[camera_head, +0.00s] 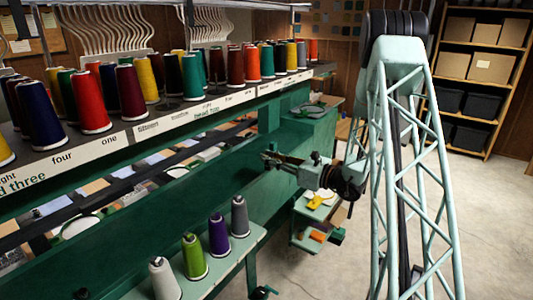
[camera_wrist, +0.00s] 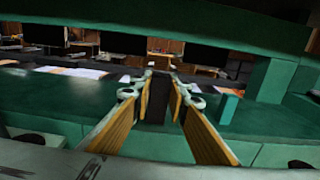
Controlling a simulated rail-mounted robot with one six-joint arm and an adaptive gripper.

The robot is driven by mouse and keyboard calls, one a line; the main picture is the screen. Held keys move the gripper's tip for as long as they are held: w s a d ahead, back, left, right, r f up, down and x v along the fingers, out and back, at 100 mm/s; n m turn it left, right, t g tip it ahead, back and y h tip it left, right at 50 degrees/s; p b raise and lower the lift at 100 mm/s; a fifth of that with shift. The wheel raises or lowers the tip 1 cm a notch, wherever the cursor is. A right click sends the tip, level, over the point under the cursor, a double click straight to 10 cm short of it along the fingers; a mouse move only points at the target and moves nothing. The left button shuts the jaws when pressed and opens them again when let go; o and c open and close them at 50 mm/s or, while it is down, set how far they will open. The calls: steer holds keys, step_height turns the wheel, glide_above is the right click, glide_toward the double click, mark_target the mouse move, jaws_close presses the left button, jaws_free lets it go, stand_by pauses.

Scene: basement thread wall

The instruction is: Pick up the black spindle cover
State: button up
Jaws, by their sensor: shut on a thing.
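My gripper (camera_wrist: 160,95) shows in the wrist view with its two yellow-padded fingers pointing forward and close together at the tips. It is shut on a dark, upright block, the black spindle cover (camera_wrist: 156,103), which sits between the fingertips. In the head view my gripper (camera_head: 274,160) reaches left over the green machine frame, below the thread shelf. The cover is too small and dark there to make out clearly. I cannot tell whether it still touches the green surface behind it.
A shelf of coloured thread cones (camera_head: 95,103) runs along the upper left. Several cones, one of them green (camera_head: 194,257), stand on a lower ledge (camera_head: 250,236). A green beam (camera_wrist: 215,25) spans the top of the wrist view. A box rack (camera_head: 480,70) stands far right beyond open floor (camera_head: 490,220).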

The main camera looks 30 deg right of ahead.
steer(key=shift+s+a+r, duration=0.1)
steer(key=shift+s+a, duration=0.1)
steer(key=shift+s, duration=0.55)
steer(key=shift+s+a+r, duration=0.1)
steer(key=shift+s+a, duration=0.1)
steer(key=shift+s, duration=0.5)
stand_by(0.3)
